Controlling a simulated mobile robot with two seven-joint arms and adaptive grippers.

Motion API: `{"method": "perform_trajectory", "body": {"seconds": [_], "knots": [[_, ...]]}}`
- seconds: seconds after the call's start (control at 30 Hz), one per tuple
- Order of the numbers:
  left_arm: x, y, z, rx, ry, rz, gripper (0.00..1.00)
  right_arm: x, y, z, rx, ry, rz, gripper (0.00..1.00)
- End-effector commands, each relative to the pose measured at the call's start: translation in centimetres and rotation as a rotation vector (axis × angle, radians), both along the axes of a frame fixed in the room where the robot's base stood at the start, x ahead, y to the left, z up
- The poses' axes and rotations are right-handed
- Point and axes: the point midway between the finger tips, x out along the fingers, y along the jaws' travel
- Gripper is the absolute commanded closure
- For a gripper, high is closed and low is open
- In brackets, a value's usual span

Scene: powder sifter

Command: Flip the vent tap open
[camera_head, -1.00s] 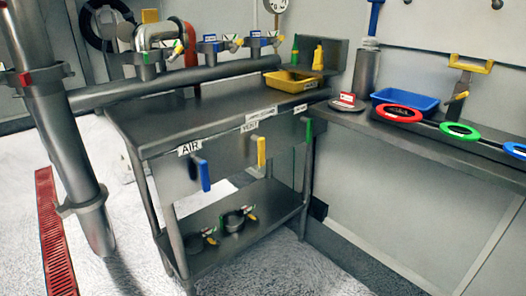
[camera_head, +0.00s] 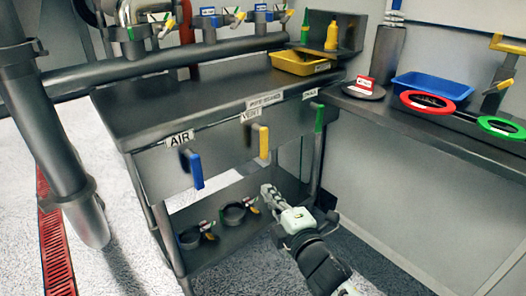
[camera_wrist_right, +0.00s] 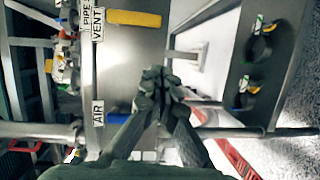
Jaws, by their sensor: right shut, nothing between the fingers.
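The vent tap's yellow handle (camera_head: 263,141) hangs straight down under the VENT label (camera_head: 251,115) on the front of the steel bench. It also shows in the right wrist view as a yellow bar (camera_wrist_right: 134,18) beside its label (camera_wrist_right: 97,22). My right gripper (camera_head: 268,190) is below the yellow handle in the head view, apart from it. Its fingers are shut together with nothing between them, and they show in the middle of the wrist view (camera_wrist_right: 158,76). My left gripper is in neither view.
A blue handle (camera_head: 192,169) under the AIR label hangs to the left, and a green handle (camera_head: 319,118) to the right. The bench's lower shelf (camera_head: 215,242) bears small round fittings. A yellow tray (camera_head: 300,65) sits on top. The space before the handles is free.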

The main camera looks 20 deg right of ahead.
Motion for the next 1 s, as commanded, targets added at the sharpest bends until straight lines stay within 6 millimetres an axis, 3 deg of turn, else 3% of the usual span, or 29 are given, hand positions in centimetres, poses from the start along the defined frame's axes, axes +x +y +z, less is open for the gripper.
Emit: {"method": "perform_trajectory", "body": {"seconds": [0.13,0.57,0.77,1.0], "knots": [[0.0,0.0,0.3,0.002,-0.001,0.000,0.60,0.1,1.3,2.4,-0.076,-0.076,0.045,1.00],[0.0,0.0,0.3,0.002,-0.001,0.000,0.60,0.6,1.4,2.6,-0.081,-0.082,0.047,1.00],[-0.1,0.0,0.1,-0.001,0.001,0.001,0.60,3.6,1.6,2.7,-0.081,-0.084,0.046,1.00],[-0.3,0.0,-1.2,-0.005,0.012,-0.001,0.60,8.8,2.2,2.7,-0.079,-0.083,0.045,1.00]]}}
